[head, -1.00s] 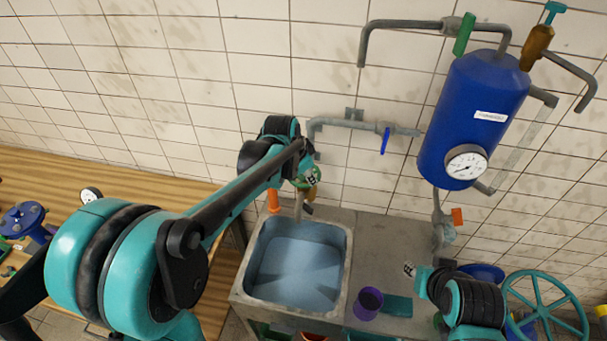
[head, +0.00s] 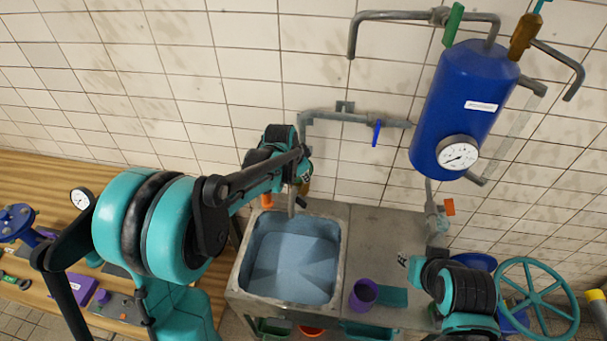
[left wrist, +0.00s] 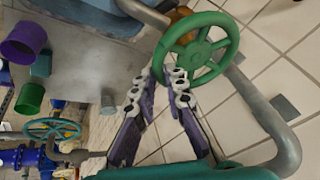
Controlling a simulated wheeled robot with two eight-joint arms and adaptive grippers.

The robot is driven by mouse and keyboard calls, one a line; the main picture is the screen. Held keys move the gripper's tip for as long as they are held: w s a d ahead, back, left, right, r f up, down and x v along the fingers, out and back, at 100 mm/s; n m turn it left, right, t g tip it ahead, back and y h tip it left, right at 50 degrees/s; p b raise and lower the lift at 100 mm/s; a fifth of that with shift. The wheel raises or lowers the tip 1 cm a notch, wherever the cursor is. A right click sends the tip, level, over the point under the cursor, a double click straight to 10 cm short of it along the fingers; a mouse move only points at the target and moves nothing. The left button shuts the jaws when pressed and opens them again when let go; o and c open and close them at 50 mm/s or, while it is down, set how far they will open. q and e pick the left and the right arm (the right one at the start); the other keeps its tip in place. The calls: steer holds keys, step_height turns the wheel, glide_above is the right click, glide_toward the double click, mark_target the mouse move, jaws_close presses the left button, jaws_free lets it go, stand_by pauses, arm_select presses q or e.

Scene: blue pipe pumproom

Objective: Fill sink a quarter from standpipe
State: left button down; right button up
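The sink (head: 338,262) is a grey square basin in the bench. It shows a light blue, creased inner area; I cannot tell the water level. The standpipe (head: 345,117) is a grey wall pipe bending down behind my left arm, with a spout (head: 291,204) over the sink's back edge. Its green handwheel (left wrist: 228,33) shows in the left wrist view, mostly hidden in the head view. My left gripper (left wrist: 161,73) has its fingertips apart on either side of the near rim; contact is unclear. My right gripper (head: 408,262) is over the bench's right part, its fingers unclear.
A purple cup (head: 363,293) stands on the bench right of the sink. A blue tank (head: 465,110) with a gauge hangs on the wall, and a blue lever (head: 377,132) sits on the pipe. A large teal wheel (head: 537,298) stands at right. A wooden table (head: 60,195) is at left.

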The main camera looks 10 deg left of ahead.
arm_select(q)
steer(key=shift+d, duration=0.1)
steer(key=shift+w+d+n+y+b, duration=0.2)
steer(key=shift+w+n+y+b, duration=0.15)
steer(key=shift+n, duration=0.3)
steer(key=shift+w+d+n+y+b, duration=0.1)
steer(key=shift+d+n+y+b, duration=0.25)
steer(key=shift+n, duration=0.3)
steer(key=shift+w+d+n+y+b, duration=0.15)
steer(key=shift+w+n+y+b, duration=0.2)
steer(key=shift+n, duration=0.5)
steer(key=shift+w+d+n+y+b, duration=0.1)
steer(key=shift+w+n+y+b, duration=0.2)
steer(key=shift+n, duration=0.55)
steer(key=c, duration=1.6)
jaws_free()
steer(key=shift+o, duration=0.2)
steer(key=shift+r, duration=0.15)
steer(key=v, duration=1.1)
steer(key=shift+s+r, duration=0.3)
steer(key=shift+s, duration=0.05)
